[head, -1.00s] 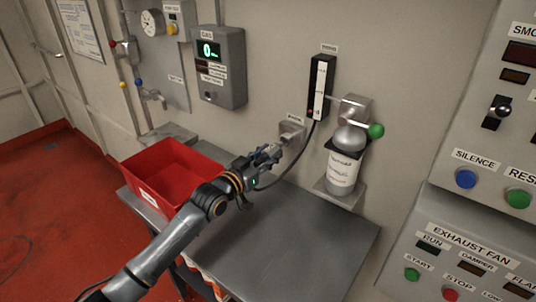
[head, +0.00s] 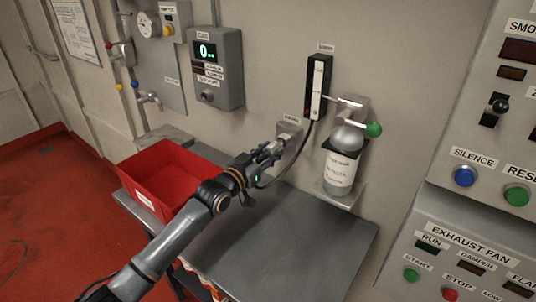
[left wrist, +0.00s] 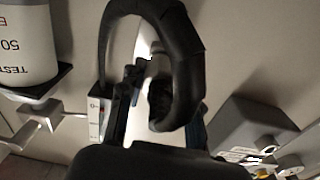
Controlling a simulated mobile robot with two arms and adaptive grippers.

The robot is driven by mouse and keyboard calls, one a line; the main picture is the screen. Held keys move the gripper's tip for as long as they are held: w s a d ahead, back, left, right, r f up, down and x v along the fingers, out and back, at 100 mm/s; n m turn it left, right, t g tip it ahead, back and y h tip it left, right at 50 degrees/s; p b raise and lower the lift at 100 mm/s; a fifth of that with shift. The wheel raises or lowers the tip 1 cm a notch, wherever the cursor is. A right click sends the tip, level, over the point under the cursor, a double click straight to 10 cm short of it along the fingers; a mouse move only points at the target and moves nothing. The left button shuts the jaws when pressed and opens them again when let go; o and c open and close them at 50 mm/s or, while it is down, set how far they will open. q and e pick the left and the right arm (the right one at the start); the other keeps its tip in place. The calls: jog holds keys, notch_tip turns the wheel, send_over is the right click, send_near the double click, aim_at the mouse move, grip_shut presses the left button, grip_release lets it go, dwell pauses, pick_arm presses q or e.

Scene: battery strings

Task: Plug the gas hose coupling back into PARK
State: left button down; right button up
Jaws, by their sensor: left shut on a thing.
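The PARK socket (head: 289,131) is a small grey block on the wall under a small label. My left gripper (head: 272,151) is shut on the gas hose coupling, just in front of and below this block. The coupling is mostly hidden between the fingers, and I cannot tell whether it touches the socket. The black gas hose (head: 285,172) sags from the gripper and rises to the black flow tube panel (head: 319,88). In the left wrist view, the hose (left wrist: 180,50) loops large in front of the fingers (left wrist: 158,120). My right gripper is not in view.
A grey bench (head: 270,240) lies below, mostly clear. A red bin (head: 150,180) stands on its left. A bottle with a green knob (head: 341,170) stands on a wall bracket right of the socket. A gas meter box (head: 216,70) hangs to the upper left.

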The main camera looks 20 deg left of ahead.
pick_arm(q)
jog(key=shift+w+d+b, duration=0.25)
jog(key=shift+w+b, duration=0.05)
jog(key=shift+w, duration=0.3)
jog(key=c, duration=0.8)
grip_release()
jog(key=shift+c, duration=0.2)
jog(key=v, duration=1.2)
jog(key=shift+r, duration=0.1)
